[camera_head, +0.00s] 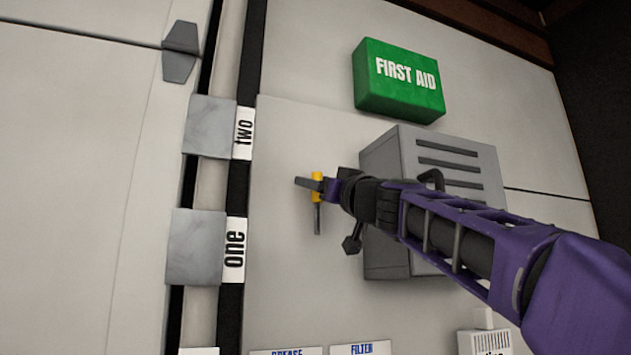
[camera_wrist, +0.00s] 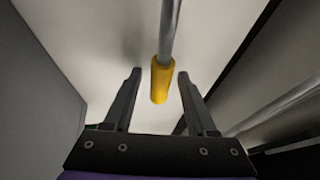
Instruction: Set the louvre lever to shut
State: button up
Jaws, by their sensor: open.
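The lever shows as a thin metal rod with a yellow grip (camera_head: 317,177) at its upper end, left of the grey slotted box in the head view; the rod runs down from the grip. In the wrist view the yellow grip (camera_wrist: 161,82) lies between my two fingers, with the rod running up out of the picture. My gripper (camera_wrist: 159,74) is open, one finger on each side of the grip, with a gap visible on both sides. In the head view my gripper (camera_head: 308,184) is at the grip and partly hides it. No lever position marking is readable.
A grey box with slots (camera_head: 455,160) stands out from the wall behind my arm. A green first aid box (camera_head: 400,82) is above it. Grey plates labelled "two" (camera_head: 210,127) and "one" (camera_head: 196,247) are at left. The pale panel around the lever is mostly clear.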

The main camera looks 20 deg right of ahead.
grip_shut()
dwell(0.3)
dwell(1.2)
